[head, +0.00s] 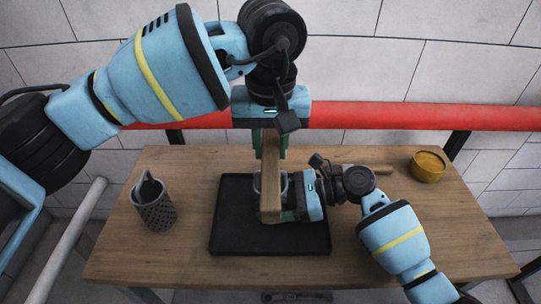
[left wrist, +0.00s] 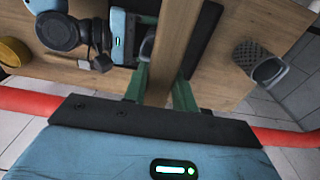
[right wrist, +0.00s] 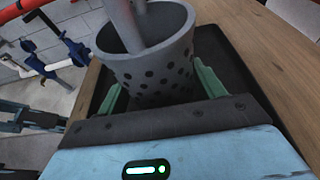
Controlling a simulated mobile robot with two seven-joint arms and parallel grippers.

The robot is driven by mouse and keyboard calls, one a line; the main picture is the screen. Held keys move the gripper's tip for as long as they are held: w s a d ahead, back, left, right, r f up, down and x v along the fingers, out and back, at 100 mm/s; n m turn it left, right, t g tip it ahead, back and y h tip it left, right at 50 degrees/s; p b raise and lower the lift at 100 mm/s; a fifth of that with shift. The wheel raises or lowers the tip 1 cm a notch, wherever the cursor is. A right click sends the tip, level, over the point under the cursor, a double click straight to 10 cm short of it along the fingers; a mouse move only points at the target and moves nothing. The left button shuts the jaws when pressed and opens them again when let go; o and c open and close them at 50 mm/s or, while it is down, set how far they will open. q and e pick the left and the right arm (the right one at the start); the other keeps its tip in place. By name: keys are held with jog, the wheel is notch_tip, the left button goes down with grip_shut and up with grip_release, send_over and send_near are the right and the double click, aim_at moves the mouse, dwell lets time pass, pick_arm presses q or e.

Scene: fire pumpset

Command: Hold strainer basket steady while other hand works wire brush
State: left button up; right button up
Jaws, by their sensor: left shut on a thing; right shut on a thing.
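My left gripper (head: 270,148) points down above the tray and is shut on the wooden handle of the wire brush (head: 270,186). The handle also runs between its green fingers in the left wrist view (left wrist: 180,40). My right gripper (head: 288,208) comes in from the right, low over the tray, and is shut on the grey perforated strainer basket (right wrist: 150,75). The basket is upright, and the handle partly hides it in the head view. A grey post-like shape enters its mouth in the right wrist view. I cannot make out the bristles.
A black tray (head: 232,240) lies on the wooden table (head: 130,262) beneath both grippers. A second grey perforated container (head: 157,212) stands left of it. A yellow bowl (head: 427,167) stands at the back right. A red pipe (head: 385,115) runs behind the table. The front-right tabletop is fairly clear.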

pick_arm(q)
jog(key=shift+r, duration=1.6)
pick_arm(e)
jog(key=o, duration=0.9)
jog(key=v, duration=1.2)
